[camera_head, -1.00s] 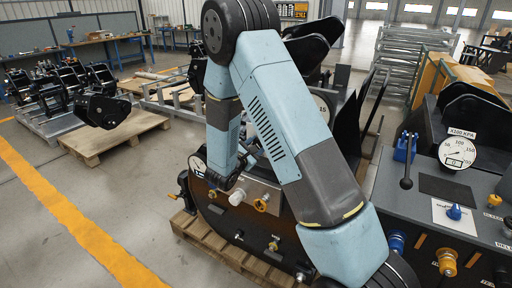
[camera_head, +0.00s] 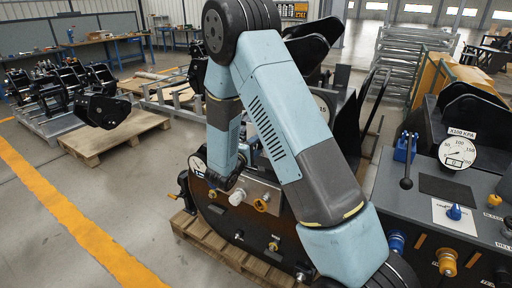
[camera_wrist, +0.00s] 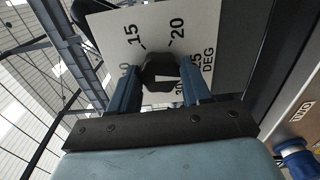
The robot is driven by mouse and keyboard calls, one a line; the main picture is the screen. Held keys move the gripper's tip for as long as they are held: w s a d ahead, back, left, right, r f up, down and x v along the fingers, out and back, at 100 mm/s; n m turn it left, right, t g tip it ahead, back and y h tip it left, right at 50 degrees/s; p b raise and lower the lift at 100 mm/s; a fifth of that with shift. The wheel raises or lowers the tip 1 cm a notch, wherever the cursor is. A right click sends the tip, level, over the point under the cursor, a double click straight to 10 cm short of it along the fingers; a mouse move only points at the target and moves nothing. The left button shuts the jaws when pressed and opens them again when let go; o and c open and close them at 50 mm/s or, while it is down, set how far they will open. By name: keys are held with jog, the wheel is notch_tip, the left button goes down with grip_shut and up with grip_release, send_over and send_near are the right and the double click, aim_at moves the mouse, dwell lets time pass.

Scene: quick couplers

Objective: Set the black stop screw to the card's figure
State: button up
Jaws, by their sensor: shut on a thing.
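In the wrist view my gripper (camera_wrist: 160,88) has its two blue fingers on either side of the black stop screw (camera_wrist: 159,66), a dark, many-sided knob, and is shut on it. The screw sits in front of a white degree plate (camera_wrist: 205,22) printed 15, 20, 25 and DEG, with other figures partly covered. A pale patch shows on the screw's near side, beside a partly hidden 30. I cannot make out the card's figure.
A gauge labelled X100 KPA (camera_head: 457,152) and a console (camera_head: 425,220) with blue and yellow knobs stand at the right. The floor at the left is clear beside a pallet (camera_head: 115,138).

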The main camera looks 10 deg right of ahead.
jog(key=m, duration=0.5)
jog(key=shift+s+f+m, duration=0.15)
jog(key=shift+f+m, duration=0.15)
jog(key=shift+m, duration=2.3)
jog(key=shift+a+r, duration=0.1)
jog(key=o, duration=1.1)
jog(key=shift+r, duration=0.1)
jog(key=shift+c, duration=0.2)
jog(key=v, duration=1.3)
jog(key=shift+a, duration=0.25)
jog(key=shift+s, duration=0.1)
